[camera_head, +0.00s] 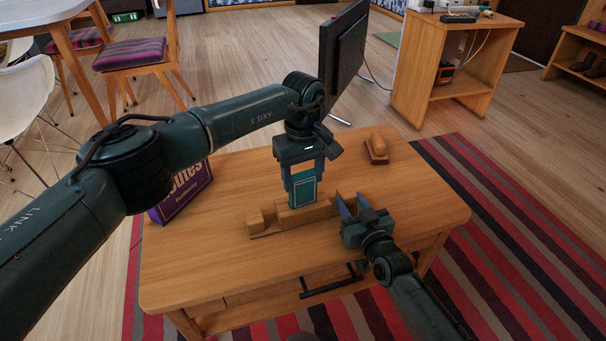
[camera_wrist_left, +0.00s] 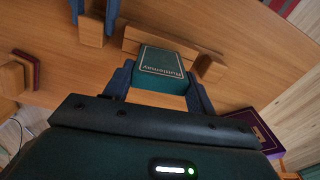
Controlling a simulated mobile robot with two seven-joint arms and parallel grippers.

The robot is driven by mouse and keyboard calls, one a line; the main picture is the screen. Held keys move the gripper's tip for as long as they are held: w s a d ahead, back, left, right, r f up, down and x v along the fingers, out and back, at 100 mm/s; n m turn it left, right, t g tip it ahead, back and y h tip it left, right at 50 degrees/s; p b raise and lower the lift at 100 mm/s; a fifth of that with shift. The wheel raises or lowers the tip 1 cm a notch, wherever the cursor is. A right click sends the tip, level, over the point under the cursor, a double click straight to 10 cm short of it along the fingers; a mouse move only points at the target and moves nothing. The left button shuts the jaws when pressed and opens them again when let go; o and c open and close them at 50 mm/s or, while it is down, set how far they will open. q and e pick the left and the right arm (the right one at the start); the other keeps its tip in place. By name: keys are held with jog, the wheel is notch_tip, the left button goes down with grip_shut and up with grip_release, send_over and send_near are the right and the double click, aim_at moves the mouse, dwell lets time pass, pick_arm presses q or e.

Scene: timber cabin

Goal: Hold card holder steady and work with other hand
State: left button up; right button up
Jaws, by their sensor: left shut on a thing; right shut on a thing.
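A teal card box (camera_head: 305,188) with a pale border is upright between the fingers of my left gripper (camera_head: 303,174), which is shut on it. It also shows in the left wrist view (camera_wrist_left: 160,65), with lettering on its top. The box is at the middle of the wooden card holder (camera_head: 270,228) on the table; its lower edge is at the holder, but I cannot tell whether it is seated. The holder's long rail shows in the left wrist view (camera_wrist_left: 190,47). My right gripper (camera_head: 351,201) is shut on the holder's right end.
A purple box (camera_head: 184,192) stands at the table's left edge. A wooden block with a dark red base (camera_head: 376,149) is at the back right. A dark monitor (camera_head: 341,55) stands behind the table (camera_head: 215,255). The table's front left and right are clear.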

pick_arm(q)
jog(key=shift+m, duration=0.7)
jog(key=shift+f, duration=0.1)
dwell(0.4)
dwell(0.5)
jog(key=shift+n, duration=1.1)
